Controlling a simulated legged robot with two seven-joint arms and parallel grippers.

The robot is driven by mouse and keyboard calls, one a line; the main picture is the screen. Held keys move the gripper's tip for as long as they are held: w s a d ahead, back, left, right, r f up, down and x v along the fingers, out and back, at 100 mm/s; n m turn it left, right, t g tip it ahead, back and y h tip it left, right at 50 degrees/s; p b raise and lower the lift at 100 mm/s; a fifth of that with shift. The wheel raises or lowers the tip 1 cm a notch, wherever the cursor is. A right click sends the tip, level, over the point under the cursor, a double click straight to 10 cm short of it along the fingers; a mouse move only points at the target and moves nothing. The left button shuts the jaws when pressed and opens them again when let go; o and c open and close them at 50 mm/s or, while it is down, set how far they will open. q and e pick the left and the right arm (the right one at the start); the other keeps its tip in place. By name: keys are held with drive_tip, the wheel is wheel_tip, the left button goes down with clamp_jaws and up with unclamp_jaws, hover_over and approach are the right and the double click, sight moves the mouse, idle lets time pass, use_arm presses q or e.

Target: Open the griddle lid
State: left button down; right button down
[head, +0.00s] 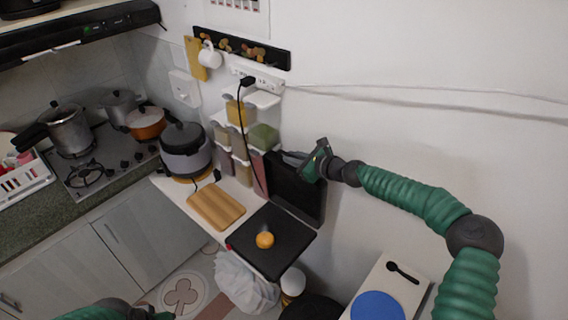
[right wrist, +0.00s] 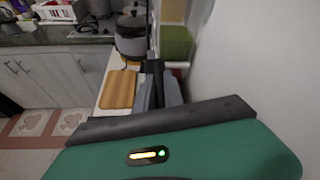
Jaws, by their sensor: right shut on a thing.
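The griddle's black lid (head: 296,192) stands raised, nearly upright, along the wall. My right gripper (head: 290,157) is at the lid's top edge and shut on the lid. In the right wrist view the fingers (right wrist: 157,88) point forward, close together; the lid cannot be made out clearly there. Only a bit of my left arm shows at the bottom left of the head view, and its gripper is out of frame.
A wooden board (head: 216,206) and a grey cooker (head: 186,150) stand left of the griddle. A white bag (head: 243,283) is below the counter.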

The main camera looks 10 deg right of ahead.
drive_tip(key=shift+w+d+m, duration=0.3)
drive_tip(key=shift+w+d, duration=0.35)
drive_tip(key=shift+d, duration=0.2)
drive_tip(key=c, duration=1.5)
unclamp_jaws()
drive_tip(key=shift+w+f, duration=0.1)
drive_tip(key=shift+o, duration=0.2)
drive_tip(key=b+v, duration=0.3)
drive_tip(key=v, duration=1.3)
drive_tip(key=shift+d+b, duration=0.35)
drive_tip(key=shift+d, duration=0.05)
